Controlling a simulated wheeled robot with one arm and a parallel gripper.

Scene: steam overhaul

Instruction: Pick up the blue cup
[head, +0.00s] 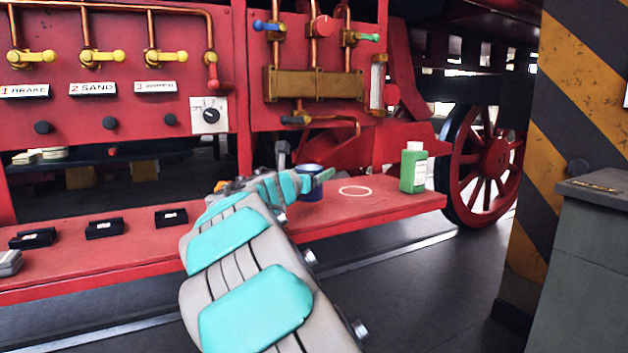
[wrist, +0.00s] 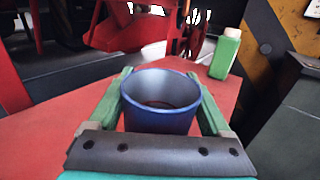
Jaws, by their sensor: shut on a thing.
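The blue cup (wrist: 160,118) stands upright between the two green fingers of my gripper (wrist: 161,98) in the wrist view. The fingers press on its left and right sides, so my gripper is shut on it. The cup's open top faces up and its inside looks empty. In the head view the cup (head: 311,190) is partly hidden behind my gripper (head: 318,178), at the red shelf. I cannot tell whether its base touches the shelf.
A green bottle with a white cap (head: 413,168) stands on the red shelf (head: 400,205), right of a pale ring mark (head: 355,191). Several black boxes (head: 104,228) lie on the shelf at left. A red panel with valves (head: 110,100) rises behind. A grey cabinet (head: 585,270) stands at right.

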